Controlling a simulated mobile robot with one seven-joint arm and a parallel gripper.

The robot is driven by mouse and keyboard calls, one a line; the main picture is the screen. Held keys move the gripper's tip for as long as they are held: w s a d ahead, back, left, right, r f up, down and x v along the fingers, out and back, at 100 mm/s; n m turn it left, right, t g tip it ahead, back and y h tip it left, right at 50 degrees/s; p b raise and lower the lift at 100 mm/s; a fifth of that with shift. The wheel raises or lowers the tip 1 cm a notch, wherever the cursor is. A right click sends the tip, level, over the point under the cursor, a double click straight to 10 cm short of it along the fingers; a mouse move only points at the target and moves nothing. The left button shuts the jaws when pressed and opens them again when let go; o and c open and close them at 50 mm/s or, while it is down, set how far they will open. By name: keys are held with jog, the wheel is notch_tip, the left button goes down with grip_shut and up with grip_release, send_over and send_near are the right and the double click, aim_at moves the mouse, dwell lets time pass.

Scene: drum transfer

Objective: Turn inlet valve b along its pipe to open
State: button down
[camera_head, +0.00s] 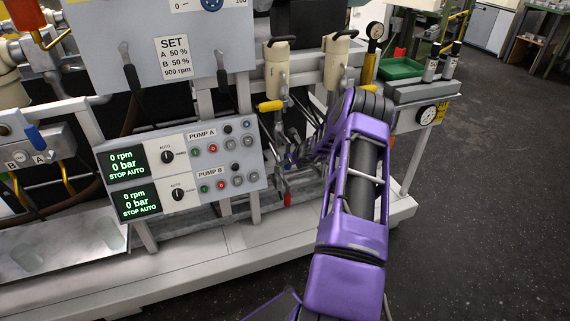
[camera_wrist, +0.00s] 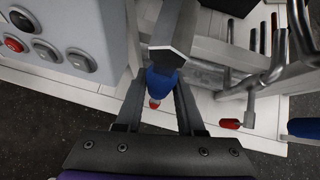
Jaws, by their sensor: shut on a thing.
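My gripper (camera_wrist: 158,108) is shut on a blue valve handle (camera_wrist: 162,82) in the wrist view, one finger on each side of it. A grey lever-like part runs up from the blue grip toward the camera. No label shows on this valve, so I cannot read whether it is inlet valve b. In the head view my gripper (camera_head: 290,160) reaches in low among the pipes, right of the pump panel, and the held handle is hard to make out there. A second blue handle (camera_wrist: 305,128) is at the right edge of the wrist view.
Red handles show below in the wrist view, one beyond my fingers (camera_wrist: 155,104) and one to the right (camera_wrist: 230,124). The pump panel (camera_head: 182,165) with its buttons stands close on the left. Pipes and hooked rods crowd the right. Dark floor (camera_head: 480,200) lies clear on the right.

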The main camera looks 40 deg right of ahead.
jog(key=shift+s+d+f, duration=0.1)
jog(key=shift+d, duration=0.05)
jog(key=c, duration=0.5)
grip_release()
jog(key=v, duration=1.7)
jog(key=shift+s+r, duration=0.1)
jog(key=shift+r, duration=0.1)
